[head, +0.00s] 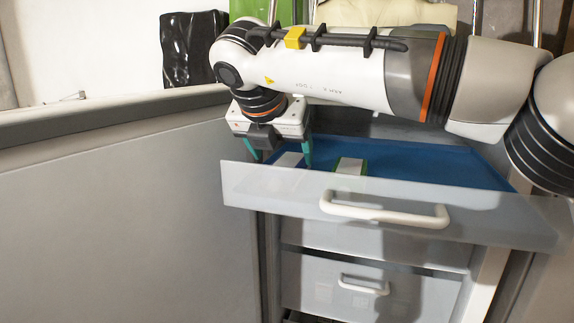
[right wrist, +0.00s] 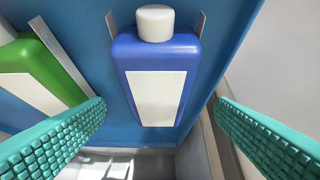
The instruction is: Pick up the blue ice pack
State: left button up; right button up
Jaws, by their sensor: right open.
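The blue ice pack (right wrist: 155,85) is bottle-shaped, with a white cap and a white label. It rests in the blue-lined open drawer and fills the middle of the right wrist view. In the head view its pale label (head: 290,160) shows below my right gripper (head: 282,157). The teal fingers of the right gripper are open, one on either side of the pack in the picture. I see no contact between the fingers and the pack. My left gripper is not in view.
A green pack with a white label (head: 350,167) lies beside the ice pack, separated by a thin plate. The drawer's translucent front (head: 275,195) has a white handle (head: 385,212). A closed drawer (head: 320,285) is below. A grey wall panel (head: 120,200) stands close on the left.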

aim_at(287, 162)
jog(key=p+x, duration=0.2)
jog(key=x, duration=0.1)
jog(key=shift+w+d, duration=0.15)
jog(key=shift+d, duration=0.05)
jog(key=shift+w+d+f+p, duration=0.15)
jog(key=shift+w+f+p, duration=0.2)
jog(key=shift+f, duration=0.15)
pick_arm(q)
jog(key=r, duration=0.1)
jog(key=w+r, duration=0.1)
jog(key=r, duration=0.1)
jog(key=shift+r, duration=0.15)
pick_arm(e)
jog(key=shift+c, duration=1.2)
jog(key=c, duration=1)
